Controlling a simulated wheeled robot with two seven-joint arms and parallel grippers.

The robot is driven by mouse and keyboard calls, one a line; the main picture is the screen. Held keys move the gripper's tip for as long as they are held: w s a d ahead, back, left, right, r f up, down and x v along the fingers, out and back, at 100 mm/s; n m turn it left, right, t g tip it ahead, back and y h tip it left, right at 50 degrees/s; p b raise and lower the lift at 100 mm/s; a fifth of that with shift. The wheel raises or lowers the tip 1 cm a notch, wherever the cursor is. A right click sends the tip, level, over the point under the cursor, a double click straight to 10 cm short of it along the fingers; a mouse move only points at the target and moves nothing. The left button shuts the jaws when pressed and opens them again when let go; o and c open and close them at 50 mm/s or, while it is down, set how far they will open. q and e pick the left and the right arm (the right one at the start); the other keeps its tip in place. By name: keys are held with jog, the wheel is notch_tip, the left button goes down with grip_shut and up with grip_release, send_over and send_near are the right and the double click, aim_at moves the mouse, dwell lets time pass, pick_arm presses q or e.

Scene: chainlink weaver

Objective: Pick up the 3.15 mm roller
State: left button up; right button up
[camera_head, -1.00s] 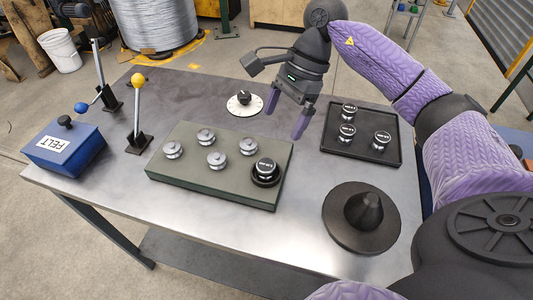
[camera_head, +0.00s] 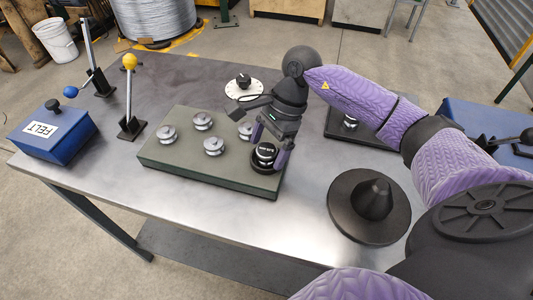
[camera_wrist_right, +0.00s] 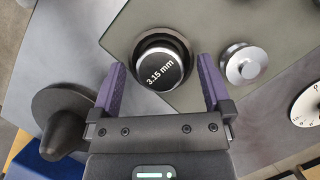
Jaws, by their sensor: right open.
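The 3.15 mm roller (camera_head: 265,152) has a black top with white lettering and sits in a dark round seat at the right end of the green block (camera_head: 170,164). Its label reads "3.15 mm" in the right wrist view (camera_wrist_right: 160,68). My right gripper (camera_head: 270,146) is open, with its purple fingers over the roller in the head view. In the right wrist view the open fingers (camera_wrist_right: 162,80) point toward the roller, which lies between and just beyond their tips. I cannot tell whether they touch it. My left gripper is not in view.
Several silver rollers (camera_head: 202,121) stand on the block. A black tray (camera_head: 337,130) is mostly hidden behind my right arm.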

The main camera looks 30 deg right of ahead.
grip_shut()
dwell(0.3)
